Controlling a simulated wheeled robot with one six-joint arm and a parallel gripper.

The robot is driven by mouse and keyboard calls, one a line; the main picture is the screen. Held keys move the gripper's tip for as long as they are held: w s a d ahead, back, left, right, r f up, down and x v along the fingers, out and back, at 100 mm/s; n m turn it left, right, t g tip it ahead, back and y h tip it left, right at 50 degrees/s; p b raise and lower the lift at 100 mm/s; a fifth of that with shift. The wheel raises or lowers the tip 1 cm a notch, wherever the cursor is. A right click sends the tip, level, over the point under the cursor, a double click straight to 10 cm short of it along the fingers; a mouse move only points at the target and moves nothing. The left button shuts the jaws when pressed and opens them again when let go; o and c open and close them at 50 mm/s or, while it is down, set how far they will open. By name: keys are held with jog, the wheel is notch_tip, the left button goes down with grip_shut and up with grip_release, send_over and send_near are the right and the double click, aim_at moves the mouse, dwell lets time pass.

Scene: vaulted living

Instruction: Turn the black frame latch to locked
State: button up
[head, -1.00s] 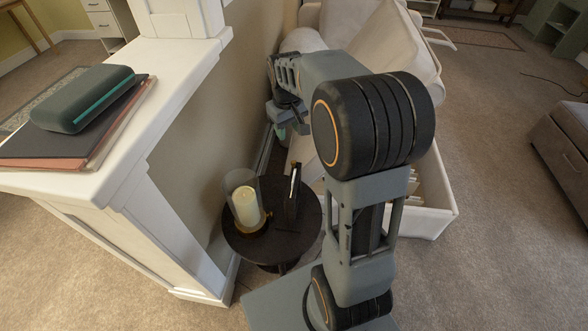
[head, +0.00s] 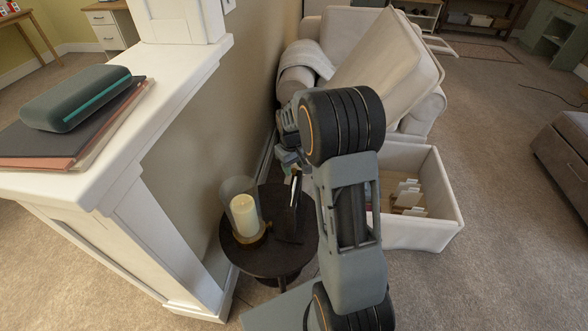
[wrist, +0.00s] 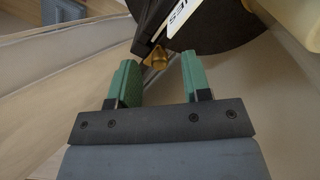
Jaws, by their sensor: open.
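The black frame (head: 293,204) stands on the small round dark table, seen nearly edge-on in the head view. In the wrist view the frame (wrist: 152,30) is upside down at the top, and its brass latch (wrist: 157,58) shows at its edge. My gripper (wrist: 158,62) is open, with its green fingers on either side of the latch and apart from it. In the head view my gripper (head: 290,160) is just behind the frame and partly hidden by my arm. I cannot tell which way the latch is turned.
A glass candle holder with a cream candle (head: 245,213) stands close left of the frame on the round table (head: 258,262). A white ledge (head: 110,165) is at left. A white bin (head: 428,232) and an armchair (head: 405,75) are at right and behind.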

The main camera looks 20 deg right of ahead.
jog(key=shift+f, duration=0.6)
grip_shut()
